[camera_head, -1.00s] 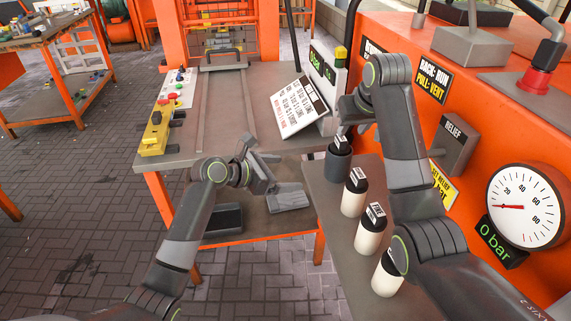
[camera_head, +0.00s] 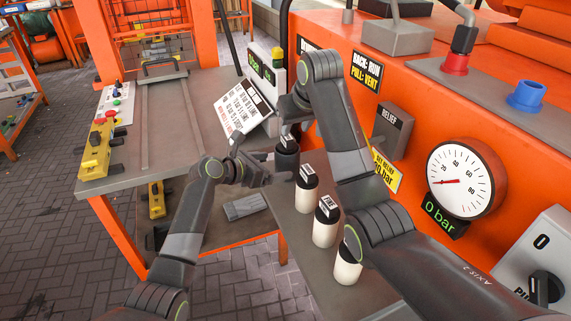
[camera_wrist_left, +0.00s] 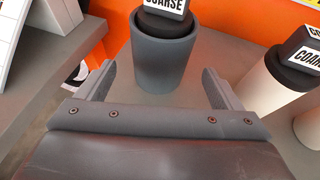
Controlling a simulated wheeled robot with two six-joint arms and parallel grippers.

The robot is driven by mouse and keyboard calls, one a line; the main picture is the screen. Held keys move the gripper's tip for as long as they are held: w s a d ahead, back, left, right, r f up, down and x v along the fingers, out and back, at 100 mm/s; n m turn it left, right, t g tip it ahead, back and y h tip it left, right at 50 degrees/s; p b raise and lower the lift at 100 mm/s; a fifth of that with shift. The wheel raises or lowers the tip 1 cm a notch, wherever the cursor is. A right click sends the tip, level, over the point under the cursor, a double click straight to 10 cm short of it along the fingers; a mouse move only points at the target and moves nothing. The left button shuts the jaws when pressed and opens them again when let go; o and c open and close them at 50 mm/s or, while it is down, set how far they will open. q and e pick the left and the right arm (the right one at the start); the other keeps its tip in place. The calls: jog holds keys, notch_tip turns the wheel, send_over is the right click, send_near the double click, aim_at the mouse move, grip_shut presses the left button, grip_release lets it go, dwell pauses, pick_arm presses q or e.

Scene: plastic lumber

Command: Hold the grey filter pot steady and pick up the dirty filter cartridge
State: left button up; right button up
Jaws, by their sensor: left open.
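The grey filter pot (camera_head: 286,162) stands upright on the grey shelf, left of the white cartridges. It is also in the left wrist view (camera_wrist_left: 166,62). A cartridge with a dark cap and a COARSE label (camera_wrist_left: 170,22) sits in it; its body is hidden inside the pot. My left gripper (camera_wrist_left: 160,78) is open, its fingers pointing at the pot from the near side, one on each side of it in the picture. No contact shows. In the head view my left gripper (camera_head: 262,170) is just left of the pot. My right gripper (camera_head: 290,108) hangs above the pot; its fingers are unclear.
Several white cartridges with dark caps (camera_head: 305,196) stand in a row along the shelf towards me. A white sign panel (camera_head: 244,110) is on the bench behind the pot. The orange machine with a gauge (camera_head: 466,180) bounds the right side.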

aim_at(279, 165)
pick_arm(q)
jog(key=shift+x, duration=2.9)
jog(key=shift+s, duration=0.1)
jog(key=c, duration=1.2)
